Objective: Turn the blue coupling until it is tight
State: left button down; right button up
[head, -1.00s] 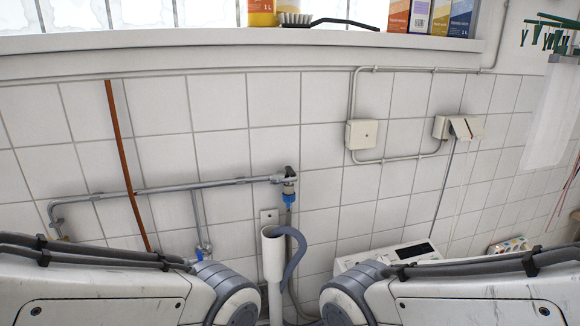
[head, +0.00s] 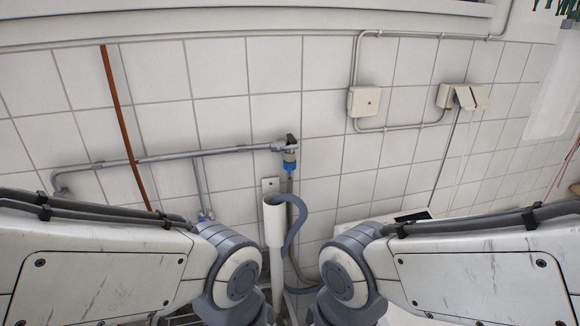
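The blue coupling (head: 289,167) sits under the grey tap fitting (head: 290,149) at the right end of the wall pipe. It looks small here, and I cannot tell how tight it is. A grey hose hangs below it. My two arms come in from the left and right at the bottom of the head view, well below and in front of the coupling. Both grippers are out of the picture, so nothing shows of what they hold.
A white standpipe (head: 274,220) with a curved grey hose (head: 297,215) in its top stands below the coupling. A grey pipe (head: 210,153) runs along the tiled wall, crossing a brown pipe (head: 126,135). Socket boxes (head: 364,101) are at right. The wall around the coupling is clear.

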aim_at(289, 167)
jog(key=z, duration=0.55)
jog(key=k, duration=1.25)
jog(key=z, duration=1.35)
jog(key=i, duration=1.05)
jog(key=u, duration=0.7)
jog(key=i, duration=0.6)
jog(key=u, duration=0.65)
